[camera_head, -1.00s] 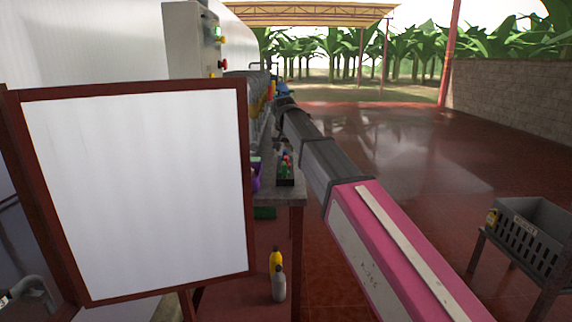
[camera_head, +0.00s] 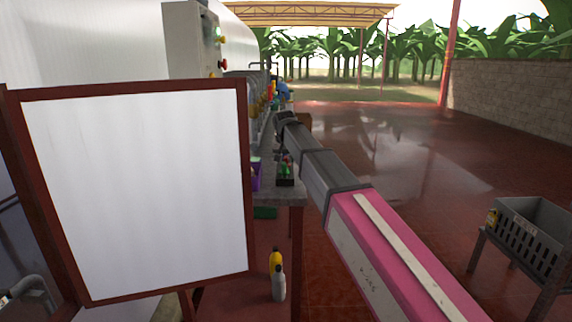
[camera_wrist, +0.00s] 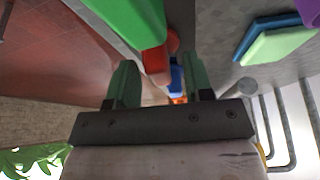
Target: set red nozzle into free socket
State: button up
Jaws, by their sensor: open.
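A small dark rack (camera_head: 285,182) stands at the near end of the bench, with a green nozzle (camera_head: 285,171) and a red nozzle (camera_head: 287,160) in it; they are too small to see how each sits. My gripper (camera_wrist: 160,72) shows in the wrist view with its two green fingers apart and nothing clearly between them. A large green piece (camera_wrist: 135,22) is close beyond the left finger, with a red part (camera_wrist: 173,43) behind it. Blue and orange pieces show farther off in the gap. I cannot make out a free socket.
A purple container (camera_head: 256,175) is beside the rack on the bench (camera_head: 293,198). A white framed panel (camera_head: 140,190) hides much of the left. A grey crate (camera_head: 535,222) is at right. The floor between is clear.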

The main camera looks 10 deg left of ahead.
aim_at(285, 156)
jog(key=shift+c, duration=0.3)
grip_shut()
jog(key=shift+a+n, duration=0.15)
jog(key=shift+n, duration=0.35)
jog(key=shift+r, duration=0.2)
jog(key=shift+r, duration=0.8)
jog(key=shift+r, duration=0.35)
jog(key=shift+r, duration=0.75)
jog(key=shift+r, duration=0.15)
